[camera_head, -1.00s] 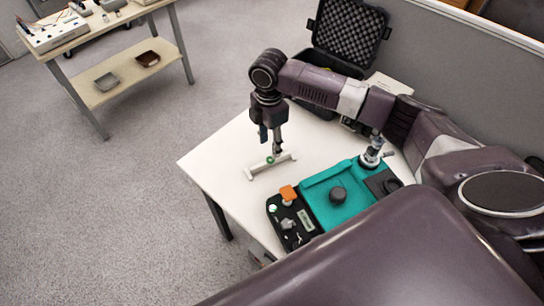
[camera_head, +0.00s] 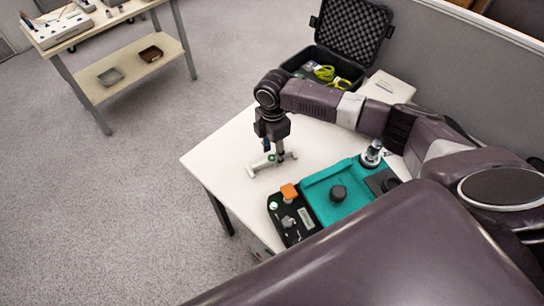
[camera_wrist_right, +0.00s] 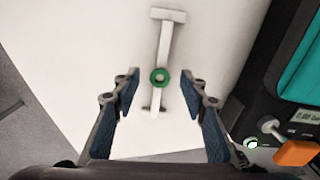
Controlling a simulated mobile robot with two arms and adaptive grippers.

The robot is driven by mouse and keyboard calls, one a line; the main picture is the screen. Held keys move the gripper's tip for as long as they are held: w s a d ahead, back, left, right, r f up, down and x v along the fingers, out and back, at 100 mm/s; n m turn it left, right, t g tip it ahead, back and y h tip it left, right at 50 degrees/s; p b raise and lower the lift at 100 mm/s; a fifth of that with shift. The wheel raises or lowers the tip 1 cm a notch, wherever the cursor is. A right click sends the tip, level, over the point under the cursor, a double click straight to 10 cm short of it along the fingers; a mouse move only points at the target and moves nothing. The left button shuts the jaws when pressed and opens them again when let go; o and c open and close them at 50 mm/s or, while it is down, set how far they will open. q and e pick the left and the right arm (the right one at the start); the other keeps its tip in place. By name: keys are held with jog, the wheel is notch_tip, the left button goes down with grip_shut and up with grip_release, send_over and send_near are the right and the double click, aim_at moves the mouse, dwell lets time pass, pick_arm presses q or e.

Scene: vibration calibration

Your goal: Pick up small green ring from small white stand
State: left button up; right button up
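The small green ring (camera_wrist_right: 160,77) sits at the middle of the small white stand (camera_wrist_right: 165,38), a bar with a crosspiece at each end. In the head view the ring (camera_head: 271,158) and stand (camera_head: 254,169) are on the white table, partly covered by my right gripper (camera_head: 273,154). In the right wrist view my right gripper (camera_wrist_right: 160,86) is open, pointing down, with one finger on each side of the ring and clear gaps between. I cannot tell its exact height above the ring. My left gripper is out of view.
A teal and black device (camera_head: 338,205) with a black knob and orange button stands right of the stand. A metal cylinder piece (camera_head: 372,153) stands at its back. An open black case (camera_head: 335,62) and a white box (camera_head: 388,87) are behind my arm. The table's left part is clear.

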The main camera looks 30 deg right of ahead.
jog(key=shift+f, duration=0.15)
jog(key=c, duration=0.8)
notch_tip(320, 180, up, 20)
jog(key=b, duration=0.2)
notch_tip(320, 180, up, 4)
jog(key=r+p, duration=0.1)
jog(key=p, duration=0.5)
send_over(272, 157)
jog(key=shift+f, duration=0.25)
dwell(0.3)
